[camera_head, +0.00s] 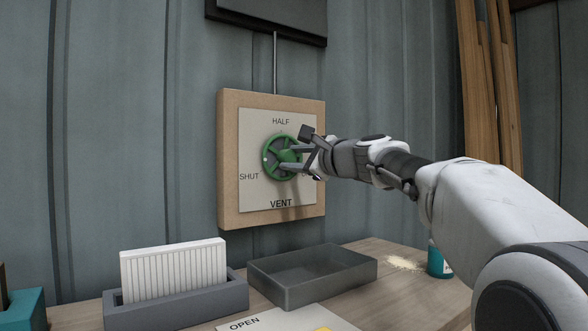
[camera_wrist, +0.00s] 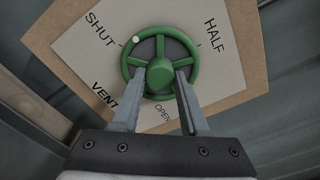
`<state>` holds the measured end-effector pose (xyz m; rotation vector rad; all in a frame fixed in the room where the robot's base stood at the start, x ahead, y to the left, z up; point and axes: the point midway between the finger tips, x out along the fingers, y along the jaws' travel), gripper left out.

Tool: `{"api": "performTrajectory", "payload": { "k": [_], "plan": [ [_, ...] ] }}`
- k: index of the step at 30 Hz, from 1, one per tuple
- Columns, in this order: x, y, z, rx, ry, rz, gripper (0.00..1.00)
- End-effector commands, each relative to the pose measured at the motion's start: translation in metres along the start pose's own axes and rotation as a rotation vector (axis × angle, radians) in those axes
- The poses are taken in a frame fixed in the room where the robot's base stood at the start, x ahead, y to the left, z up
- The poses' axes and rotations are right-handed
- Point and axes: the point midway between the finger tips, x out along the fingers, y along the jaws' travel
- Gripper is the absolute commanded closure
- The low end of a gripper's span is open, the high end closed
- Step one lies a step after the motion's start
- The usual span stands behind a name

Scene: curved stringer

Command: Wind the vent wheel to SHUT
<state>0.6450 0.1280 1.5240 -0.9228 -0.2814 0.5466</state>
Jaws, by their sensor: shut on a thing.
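The green vent wheel (camera_head: 268,145) has spokes and a raised round hub, and is mounted on a pale panel (camera_head: 255,200) marked SHUT, HALF and VENT. In the wrist view the wheel (camera_wrist: 160,31) shows a white dot (camera_wrist: 135,39) on its rim. The dot is near the SHUT label (camera_wrist: 100,28), slightly towards the HALF side of it. OPEN is partly hidden below the wheel. My gripper (camera_wrist: 170,85) reaches in from the right in the head view (camera_head: 290,158); its two fingers are closed on either side of the hub.
A wooden backing board (camera_head: 228,160) carries the panel on a grey corrugated wall. Below, a bench holds a grey tray (camera_head: 315,285), a holder with a white ribbed block (camera_head: 172,268), an OPEN card (camera_head: 262,320) and a teal container (camera_head: 437,262). Wooden planks (camera_head: 490,80) lean at right.

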Motion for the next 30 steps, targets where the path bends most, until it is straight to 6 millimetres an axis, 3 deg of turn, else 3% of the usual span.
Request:
{"api": "performTrajectory", "payload": {
  "k": [15,30],
  "plan": [
    [0.0001,0.0009,-0.0008,-0.36,-0.001,0.0,1.0],
    [0.0002,0.0,0.0002,-0.44,-0.001,0.001,1.0]
  ]
}}
